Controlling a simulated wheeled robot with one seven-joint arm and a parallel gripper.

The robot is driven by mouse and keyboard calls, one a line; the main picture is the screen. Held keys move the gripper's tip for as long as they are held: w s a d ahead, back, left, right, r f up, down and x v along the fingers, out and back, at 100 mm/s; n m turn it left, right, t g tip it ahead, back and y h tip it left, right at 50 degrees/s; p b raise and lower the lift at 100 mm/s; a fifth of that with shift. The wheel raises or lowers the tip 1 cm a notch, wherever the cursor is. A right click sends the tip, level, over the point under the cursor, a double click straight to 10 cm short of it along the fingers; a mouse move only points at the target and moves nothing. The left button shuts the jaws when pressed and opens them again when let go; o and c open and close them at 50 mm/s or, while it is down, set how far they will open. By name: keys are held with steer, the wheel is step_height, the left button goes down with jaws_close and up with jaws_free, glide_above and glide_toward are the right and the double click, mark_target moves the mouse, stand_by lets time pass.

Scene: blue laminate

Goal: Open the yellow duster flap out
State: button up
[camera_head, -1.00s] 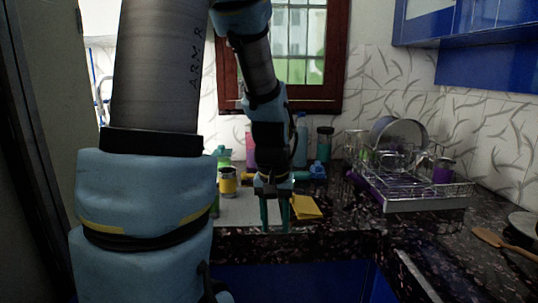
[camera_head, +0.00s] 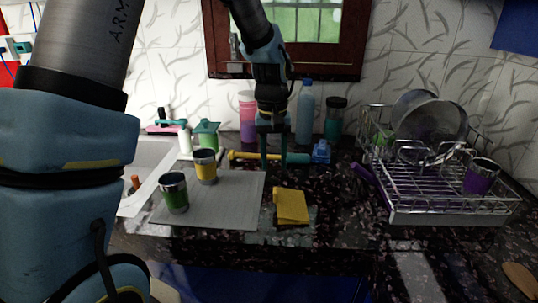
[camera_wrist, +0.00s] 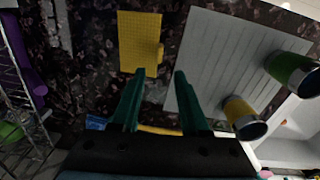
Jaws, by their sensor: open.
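The yellow duster (camera_head: 291,207) lies on the dark speckled counter, just right of the grey mat, looking like a small folded cloth with a narrow raised strip along its left side. In the wrist view the duster (camera_wrist: 138,38) shows ahead of the fingers, with a small bump on its right edge. My gripper (camera_head: 274,164) points down behind the duster in the head view, apart from it. In the wrist view my gripper (camera_wrist: 160,73) is open, with nothing between its green fingers. The left fingertip appears near the duster's lower edge; its height above the counter is unclear.
A grey ribbed mat (camera_head: 225,208) holds a green cup (camera_head: 174,196) and a yellow cup (camera_head: 205,168). A dish rack (camera_head: 450,212) stands right. Counter right of the duster is clear.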

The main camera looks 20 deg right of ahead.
mark_target(275, 190)
steer(key=f+b, duration=0.4)
steer(key=f, duration=0.1)
steer(key=f+b, duration=0.3)
steer(key=f, duration=0.2)
steer(key=shift+s+d+f+b, duration=0.1)
steer(key=shift+s+d+b, duration=0.1)
steer(key=shift+b, duration=0.15)
steer(key=shift+c, duration=0.2)
jaws_close()
